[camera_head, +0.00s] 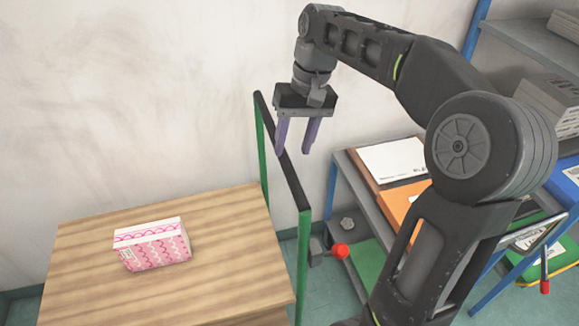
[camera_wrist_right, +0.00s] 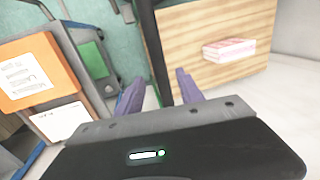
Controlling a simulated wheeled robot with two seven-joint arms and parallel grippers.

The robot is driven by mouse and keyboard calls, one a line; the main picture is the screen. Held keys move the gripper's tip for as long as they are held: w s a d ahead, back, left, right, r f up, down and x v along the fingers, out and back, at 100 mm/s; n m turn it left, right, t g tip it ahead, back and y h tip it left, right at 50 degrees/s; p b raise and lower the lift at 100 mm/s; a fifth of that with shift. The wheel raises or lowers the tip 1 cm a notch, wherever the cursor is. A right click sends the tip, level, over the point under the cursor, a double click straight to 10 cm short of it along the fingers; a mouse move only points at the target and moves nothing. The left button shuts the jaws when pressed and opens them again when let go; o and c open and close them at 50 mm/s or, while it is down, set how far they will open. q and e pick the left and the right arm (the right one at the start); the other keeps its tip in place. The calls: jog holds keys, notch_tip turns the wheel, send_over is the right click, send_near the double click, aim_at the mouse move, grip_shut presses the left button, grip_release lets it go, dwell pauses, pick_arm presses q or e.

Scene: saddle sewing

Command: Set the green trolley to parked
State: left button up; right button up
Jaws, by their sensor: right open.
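The green trolley has green posts (camera_head: 304,262) and a black top bar (camera_head: 294,185), beside a wooden top (camera_head: 225,225) in the head view. The bar also shows as a dark strip in the right wrist view (camera_wrist_right: 154,45). A red knob (camera_head: 340,250) on a short grey lever is low beside the near green post. My right gripper (camera_head: 295,150) is open and empty, pointing down at the far part of the bar. Its left finger overlaps the bar in the picture; I cannot tell whether they touch. My left gripper is not in view.
A pink and white box (camera_head: 155,245) sits on the wooden top. At the right a blue-framed shelf (camera_head: 335,185) holds papers and an orange item (camera_head: 398,203). Another red knob (camera_head: 545,287) is at far right. A plain wall stands behind.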

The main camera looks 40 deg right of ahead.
aim_at(289, 163)
jog(key=f+b, duration=0.2)
jog(key=f, duration=0.1)
jog(key=shift+w+a+f, duration=0.1)
jog(key=shift+a, duration=0.1)
jog(key=shift+a+f, duration=0.1)
jog(key=shift+f, duration=0.15)
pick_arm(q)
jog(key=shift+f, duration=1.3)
pick_arm(e)
jog(key=shift+a+f, duration=0.15)
jog(key=shift+f, duration=0.45)
jog(key=shift+c, duration=0.5)
grip_shut()
